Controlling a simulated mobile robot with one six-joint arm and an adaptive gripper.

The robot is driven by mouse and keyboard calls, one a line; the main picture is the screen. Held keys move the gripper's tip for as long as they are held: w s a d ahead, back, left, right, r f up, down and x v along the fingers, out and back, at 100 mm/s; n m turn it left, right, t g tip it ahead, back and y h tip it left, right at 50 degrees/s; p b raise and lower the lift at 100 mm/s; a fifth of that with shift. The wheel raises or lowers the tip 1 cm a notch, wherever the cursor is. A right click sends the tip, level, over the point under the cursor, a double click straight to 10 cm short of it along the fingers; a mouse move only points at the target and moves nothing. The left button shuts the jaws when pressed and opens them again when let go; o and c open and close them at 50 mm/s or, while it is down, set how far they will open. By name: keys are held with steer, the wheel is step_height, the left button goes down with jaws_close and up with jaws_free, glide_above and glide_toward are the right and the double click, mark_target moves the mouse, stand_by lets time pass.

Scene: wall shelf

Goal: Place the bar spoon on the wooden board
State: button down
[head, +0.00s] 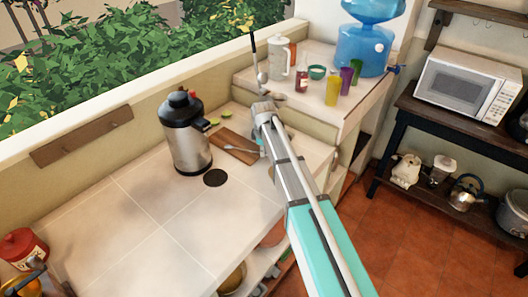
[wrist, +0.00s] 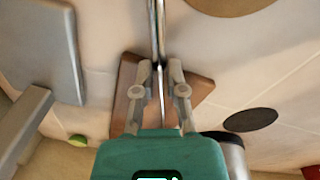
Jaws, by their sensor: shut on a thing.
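The bar spoon (wrist: 157,30) is a thin metal rod in the wrist view. My gripper (wrist: 161,92) is shut on it, and the rod runs from between the fingertips out past the top edge. The brown wooden board (wrist: 126,92) lies on the counter behind the fingers. I cannot tell whether the spoon touches the board.
A silver canister with a black top (head: 190,147) stands left of the board, and a dark disc (head: 215,177) lies in front. Lime pieces (head: 227,113) lie behind the board. Cups and a jug (head: 279,58) stand on the raised counter.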

steer(key=shift+f, duration=0.3)
steer(key=c, duration=0.7)
jaws_free()
steer(key=shift+r, duration=0.25)
step_height(320, 180, up, 12)
steer(key=p, duration=1.2)
steer(key=shift+s, duration=0.4)
steer(key=shift+r, duration=0.1)
